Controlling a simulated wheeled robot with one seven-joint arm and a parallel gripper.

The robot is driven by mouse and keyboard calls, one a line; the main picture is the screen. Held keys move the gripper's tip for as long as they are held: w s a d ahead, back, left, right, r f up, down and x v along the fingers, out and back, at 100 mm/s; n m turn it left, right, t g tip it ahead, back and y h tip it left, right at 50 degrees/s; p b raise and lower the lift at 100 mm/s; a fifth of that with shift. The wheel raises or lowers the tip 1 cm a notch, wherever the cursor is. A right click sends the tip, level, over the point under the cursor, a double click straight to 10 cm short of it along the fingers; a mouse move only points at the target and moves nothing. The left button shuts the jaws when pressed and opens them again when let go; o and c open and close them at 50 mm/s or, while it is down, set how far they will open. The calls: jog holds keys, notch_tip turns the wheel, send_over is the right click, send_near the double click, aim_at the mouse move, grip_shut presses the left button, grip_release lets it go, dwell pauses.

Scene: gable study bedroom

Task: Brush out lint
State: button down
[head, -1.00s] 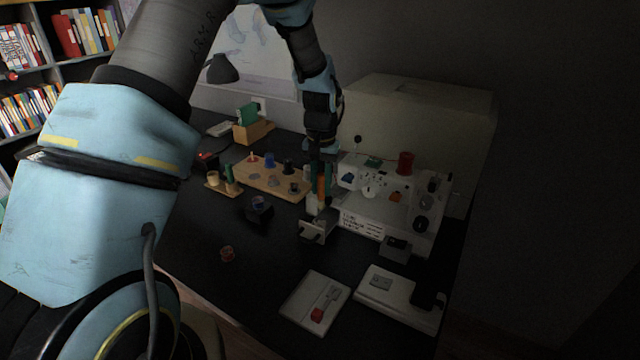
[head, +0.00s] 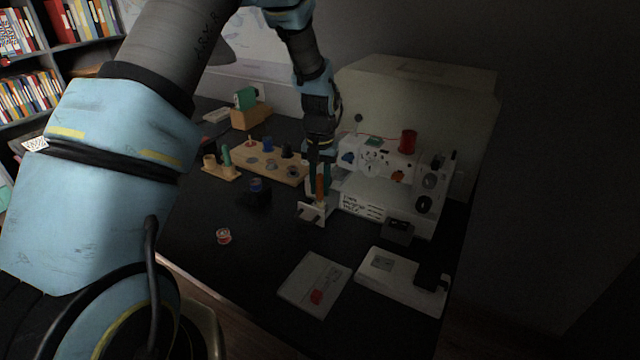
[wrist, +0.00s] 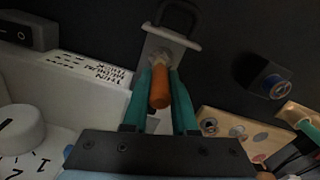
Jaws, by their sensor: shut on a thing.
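My gripper (head: 320,184) is shut on an orange-handled brush (wrist: 161,86), held between its teal fingers; the handle also shows in the head view (head: 320,187). The brush's pale far end lies at or very near a small light holder plate (head: 312,213) with a dark loop, which also shows in the wrist view (wrist: 168,36). I cannot tell whether they touch. The white sewing machine (head: 395,190) stands just right of my gripper in the head view, and its body fills the left of the wrist view (wrist: 85,98). No lint can be made out.
A wooden board (head: 247,157) with spools lies left of my gripper. A dark block with a blue top (head: 257,192) and a loose red bobbin (head: 223,236) are nearer. A pale booklet (head: 300,280) and a white pedal-like piece (head: 390,279) lie in front. The front-left desk is clear.

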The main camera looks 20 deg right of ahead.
jog(key=shift+f, duration=0.3)
dwell(0.6)
jog(key=shift+s+d, duration=0.25)
jog(key=shift+s, duration=0.1)
dwell(0.4)
jog(key=shift+w+d, duration=0.1)
jog(key=shift+w, duration=0.2)
dwell(0.5)
jog(key=shift+w, duration=0.3)
dwell(0.4)
jog(key=shift+a, duration=0.6)
dwell(0.8)
jog(key=shift+s+a+p, duration=0.2)
jog(key=shift+p, duration=0.1)
dwell(0.5)
jog(key=shift+s+d, duration=0.1)
jog(key=shift+s, duration=0.2)
dwell(0.4)
jog(key=shift+s+d, duration=0.15)
jog(key=shift+d, duration=0.15)
dwell(0.5)
jog(key=shift+w+d, duration=0.2)
jog(key=shift+d, duration=0.15)
dwell(0.8)
